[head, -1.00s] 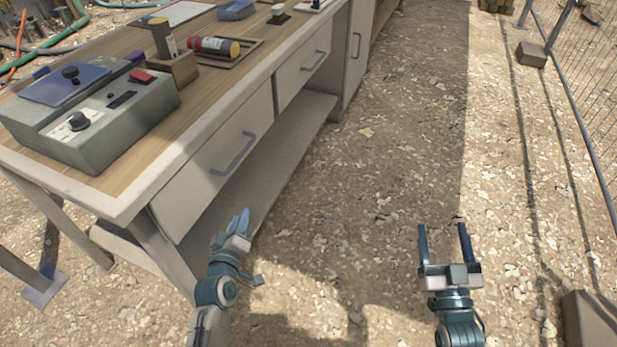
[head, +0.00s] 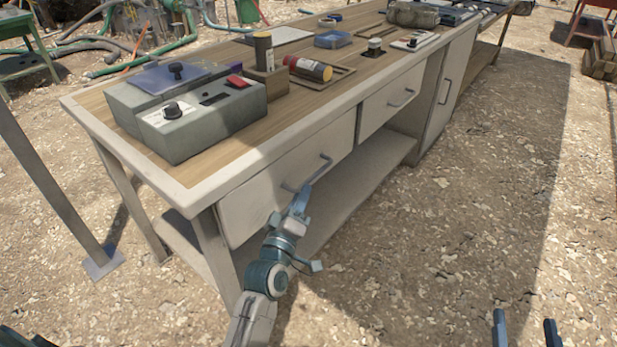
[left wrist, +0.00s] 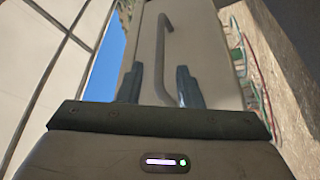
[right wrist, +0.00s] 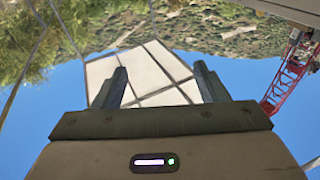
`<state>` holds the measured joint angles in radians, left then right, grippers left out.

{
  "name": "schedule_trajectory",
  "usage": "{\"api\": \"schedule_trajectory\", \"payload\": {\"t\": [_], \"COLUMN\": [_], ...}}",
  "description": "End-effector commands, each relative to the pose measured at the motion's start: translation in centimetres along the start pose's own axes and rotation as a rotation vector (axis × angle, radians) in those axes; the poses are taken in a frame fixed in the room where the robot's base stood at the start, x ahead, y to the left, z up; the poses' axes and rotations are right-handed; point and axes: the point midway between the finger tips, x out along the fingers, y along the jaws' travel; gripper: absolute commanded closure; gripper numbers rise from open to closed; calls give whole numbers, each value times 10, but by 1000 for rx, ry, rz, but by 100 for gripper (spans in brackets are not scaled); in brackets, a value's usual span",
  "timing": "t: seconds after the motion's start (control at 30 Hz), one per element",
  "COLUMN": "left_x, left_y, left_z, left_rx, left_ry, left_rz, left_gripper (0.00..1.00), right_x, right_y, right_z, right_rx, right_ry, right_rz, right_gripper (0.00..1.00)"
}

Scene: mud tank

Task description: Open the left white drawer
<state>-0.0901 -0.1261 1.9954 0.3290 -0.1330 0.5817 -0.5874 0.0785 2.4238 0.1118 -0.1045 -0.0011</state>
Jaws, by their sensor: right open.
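The left white drawer (head: 248,207) is in the near end of the workbench and looks shut, with a grey bar handle (head: 322,166) on its front. My left gripper (head: 299,197) is at this handle, its fingers pointing up toward it. In the left wrist view, the open fingers (left wrist: 159,85) stand on either side of the handle (left wrist: 160,55), with gaps visible; whether they touch it I cannot tell. My right gripper (head: 525,322) is at the bottom right edge of the head view, open and empty, away from the bench. It also shows in the right wrist view (right wrist: 161,85).
A second white drawer (head: 387,103) and a cabinet door (head: 447,85) lie further along the bench. A lower shelf (head: 355,185) runs underneath. Gravel ground (head: 450,220) to the right is clear.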

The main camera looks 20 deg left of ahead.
Motion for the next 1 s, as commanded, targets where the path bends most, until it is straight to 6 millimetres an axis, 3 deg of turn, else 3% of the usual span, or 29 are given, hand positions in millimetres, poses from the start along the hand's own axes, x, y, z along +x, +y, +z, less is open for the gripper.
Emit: {"api": "schedule_trajectory", "payload": {"t": [0.1,0.33,0.77,0.93,1.0], "left_x": [18,46,56,56,56], "left_y": [2,1,0,0,0], "left_z": [-1,0,0,0,0], "left_rx": [3,2,1,1,1], "left_ry": [0,1,1,1,1], "left_rz": [1,0,-1,-1,-1], "left_gripper": [67,67,67,97,100], "right_x": [-9,-25,-31,-31,-31], "right_y": [-1,-3,-4,-4,-4], "right_z": [22,54,64,64,64], "right_rx": [17,42,49,49,49], "right_ry": [-134,-308,-364,-364,-363], "right_rz": [2,2,1,1,1], "right_gripper": [33,33,33,33,33]}}
